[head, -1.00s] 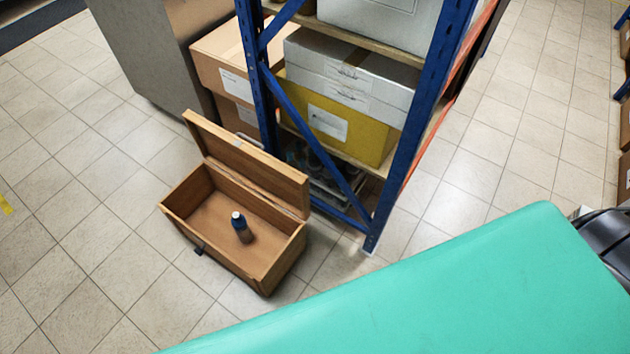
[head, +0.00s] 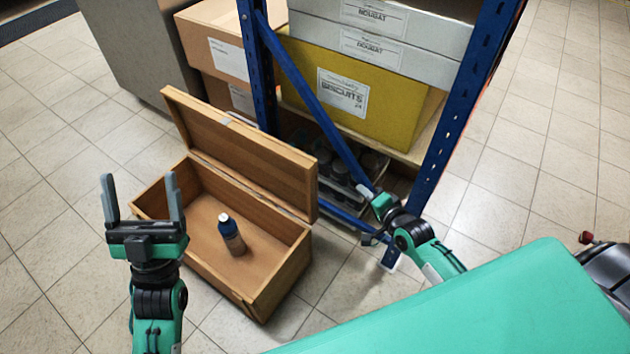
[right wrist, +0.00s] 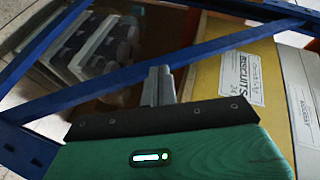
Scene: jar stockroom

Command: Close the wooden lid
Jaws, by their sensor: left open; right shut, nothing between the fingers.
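The wooden lid (head: 240,148) is hinged at the back of the wooden box (head: 263,299) and stands open, raised up. My right gripper (head: 370,194) is to the right of the lid, by the shelf's blue brace, apart from the lid. In the right wrist view its fingers (right wrist: 159,86) are together and empty. The lid does not show in that view.
A shelf with blue posts (head: 464,120) stands right behind the box, holding a yellow biscuits box (head: 350,92) and grey boxes (head: 405,34). A diagonal blue brace (right wrist: 150,72) crosses close to my right gripper. Cardboard boxes (head: 222,50) stand behind the lid. Floor at left is clear.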

